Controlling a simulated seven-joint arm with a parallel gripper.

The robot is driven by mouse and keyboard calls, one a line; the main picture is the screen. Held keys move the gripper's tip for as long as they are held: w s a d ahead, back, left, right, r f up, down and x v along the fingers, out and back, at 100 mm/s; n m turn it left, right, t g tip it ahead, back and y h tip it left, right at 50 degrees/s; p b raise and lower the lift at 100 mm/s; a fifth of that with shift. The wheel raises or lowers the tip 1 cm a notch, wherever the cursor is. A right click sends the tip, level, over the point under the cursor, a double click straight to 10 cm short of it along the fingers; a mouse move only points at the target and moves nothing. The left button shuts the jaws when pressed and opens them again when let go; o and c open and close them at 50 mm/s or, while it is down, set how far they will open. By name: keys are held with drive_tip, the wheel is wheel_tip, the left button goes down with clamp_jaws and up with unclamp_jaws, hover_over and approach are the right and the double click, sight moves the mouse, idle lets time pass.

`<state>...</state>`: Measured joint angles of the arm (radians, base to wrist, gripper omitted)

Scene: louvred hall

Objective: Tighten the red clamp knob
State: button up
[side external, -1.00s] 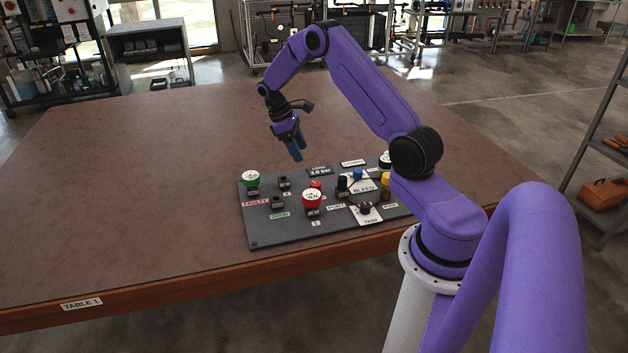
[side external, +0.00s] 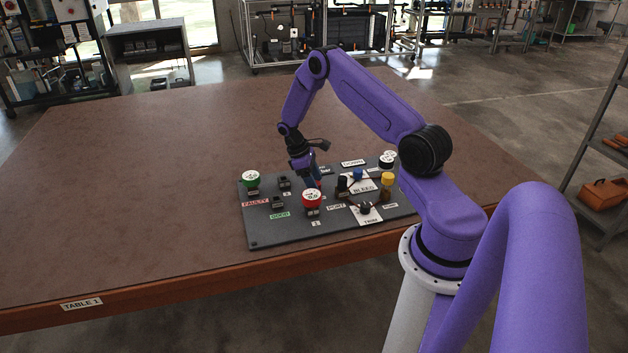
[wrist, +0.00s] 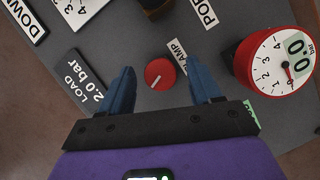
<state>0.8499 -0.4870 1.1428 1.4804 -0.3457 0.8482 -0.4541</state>
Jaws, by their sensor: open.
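The red clamp knob (wrist: 160,74) is a small round knob with a white line on its top, beside a label reading CLAMP. In the wrist view it lies between the tips of my gripper (wrist: 163,85), whose two blue fingers are spread apart on either side of it. I see a gap between the knob and each finger; contact is not visible. In the side view my gripper (side external: 314,180) points down at the grey panel (side external: 262,232), and only a sliver of the knob (side external: 319,184) shows near the fingers.
A red gauge (wrist: 245,65) reading 0.0 bar stands close to the right finger in the wrist view. A LOAD 2.0 bar plate (wrist: 82,82) lies to the left. A green-rimmed gauge (side external: 251,178) and a yellow-capped part (side external: 387,180) are also on the panel. The brown table (side external: 130,180) is clear on the left.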

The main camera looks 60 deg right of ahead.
drive_tip(key=c, duration=1)
drive_tip(key=shift+d+m+y, duration=0.1)
drive_tip(key=shift+m+y, duration=0.7)
drive_tip(key=shift+m, duration=1.4)
drive_tip(key=shift+c, duration=0.2)
drive_tip(key=o, duration=1)
drive_tip(key=shift+o, duration=0.2)
drive_tip(key=shift+r, duration=0.1)
drive_tip(key=v, duration=1.7)
drive_tip(key=shift+w, duration=0.3)
drive_tip(key=shift+r, duration=0.1)
